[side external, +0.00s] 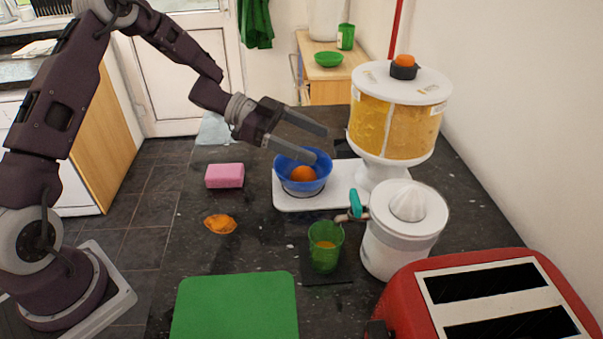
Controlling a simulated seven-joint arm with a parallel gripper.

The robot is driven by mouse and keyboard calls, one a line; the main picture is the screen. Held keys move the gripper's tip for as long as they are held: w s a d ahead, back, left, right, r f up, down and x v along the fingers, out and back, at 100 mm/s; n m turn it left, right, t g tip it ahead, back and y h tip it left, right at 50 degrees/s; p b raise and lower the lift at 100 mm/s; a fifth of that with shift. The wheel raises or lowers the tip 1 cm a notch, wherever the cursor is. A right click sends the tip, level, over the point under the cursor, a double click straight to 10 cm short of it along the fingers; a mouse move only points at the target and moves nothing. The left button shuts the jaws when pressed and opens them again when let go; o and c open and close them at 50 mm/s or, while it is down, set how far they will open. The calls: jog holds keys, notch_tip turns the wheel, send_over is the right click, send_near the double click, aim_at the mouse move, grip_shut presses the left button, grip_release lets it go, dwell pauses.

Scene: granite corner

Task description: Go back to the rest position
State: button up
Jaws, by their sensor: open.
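My gripper (304,143) is open and empty. Its two grey fingers point right and slightly down, at the height of a blue bowl (286,166) or above it. One finger overlaps the bowl's far rim in the picture; I cannot tell whether it touches. An orange ball-like fruit (303,174) lies in the bowl. The bowl stands on a white tray-like base (297,204) on the dark granite counter. My arm reaches in from the left, bent high over the counter.
A juice dispenser (392,125) stands right of the bowl, with a citrus juicer (403,240) in front. A green cup (325,247), pink sponge (224,176), orange peel piece (220,224), green board (236,308) and red toaster (480,275) surround. Counter left of the bowl is mostly clear.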

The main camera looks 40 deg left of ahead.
jog(key=v, duration=0.4)
jog(key=shift+d, duration=0.1)
jog(key=w+a+r+n+t+y, duration=0.1)
jog(key=w+r+n+t+y, duration=0.15)
jog(key=r+y, duration=0.2)
jog(key=w+a+r+n+t+y, duration=0.1)
jog(key=w+r+t+y, duration=0.25)
jog(key=r, duration=0.25)
jog(key=s+a+r+n+y, duration=0.5)
jog(key=s+r+y, duration=0.15)
jog(key=s, duration=0.25)
jog(key=s+d+f+n+g, duration=0.1)
jog(key=s+d+f+g, duration=0.1)
jog(key=s, duration=0.7)
jog(key=s+d+f+n+g, duration=0.2)
jog(key=s, duration=0.7)
jog(key=s+d+f+n+g+h, duration=0.1)
jog(key=s+d+f+n+g, duration=0.1)
jog(key=s, duration=0.8)
jog(key=shift+f, duration=0.35)
